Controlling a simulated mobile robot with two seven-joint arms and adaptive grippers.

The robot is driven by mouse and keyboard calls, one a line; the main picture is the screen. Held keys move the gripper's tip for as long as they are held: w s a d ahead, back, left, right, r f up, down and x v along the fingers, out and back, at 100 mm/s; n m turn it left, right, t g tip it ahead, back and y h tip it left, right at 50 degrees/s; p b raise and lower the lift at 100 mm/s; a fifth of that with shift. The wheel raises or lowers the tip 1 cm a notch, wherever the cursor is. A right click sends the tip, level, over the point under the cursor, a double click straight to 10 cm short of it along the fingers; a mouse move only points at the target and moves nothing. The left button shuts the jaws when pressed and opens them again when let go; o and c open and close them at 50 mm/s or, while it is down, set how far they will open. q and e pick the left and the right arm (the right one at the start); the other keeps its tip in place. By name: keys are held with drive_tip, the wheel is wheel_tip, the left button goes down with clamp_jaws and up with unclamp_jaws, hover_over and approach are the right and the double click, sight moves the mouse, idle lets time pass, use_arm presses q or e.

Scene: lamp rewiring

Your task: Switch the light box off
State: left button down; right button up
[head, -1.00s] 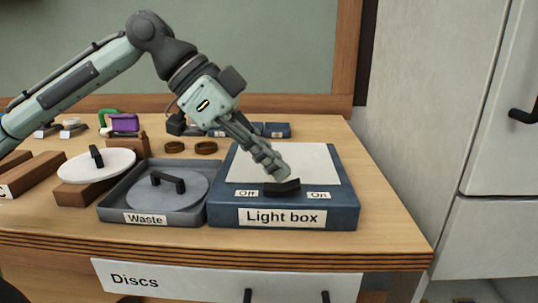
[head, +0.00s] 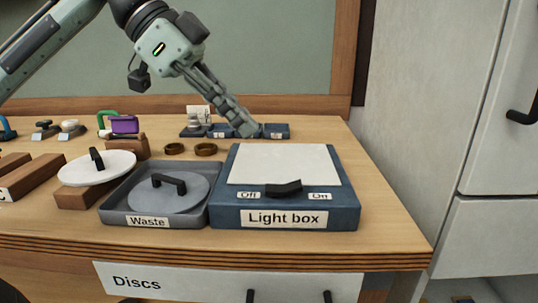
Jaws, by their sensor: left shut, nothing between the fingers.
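The light box (head: 345,213) is a blue box with a pale top panel (head: 285,165) near the right of the bench. Its black rocker switch (head: 284,188) sits on the front edge between the "Off" and "On" labels. The switch's right end stands a little higher than its left end, on the "Off" side. The panel looks plain off-white, with no clear glow. My left gripper (head: 247,130) is shut and empty, in the air behind and above the box, apart from the switch. My right gripper is not in view.
A grey Waste tray (head: 113,211) holding a grey handled disc stands left of the box. A white handled disc (head: 115,167) rests on a wooden block farther left. Two brown rings (head: 205,149) and a blue tray (head: 277,131) lie behind. A pale cabinet (head: 410,100) stands right.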

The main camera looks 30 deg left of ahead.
use_arm(q)
drive_tip(key=shift+s+a+f+b+v, duration=0.1)
drive_tip(key=shift+v, duration=0.65)
drive_tip(key=shift+s+a+f+b+v, duration=0.1)
drive_tip(key=shift+f+b+v, duration=0.05)
drive_tip(key=shift+v, duration=0.65)
drive_tip(key=shift+s+a+f+b+v, duration=0.1)
drive_tip(key=shift+v, duration=0.65)
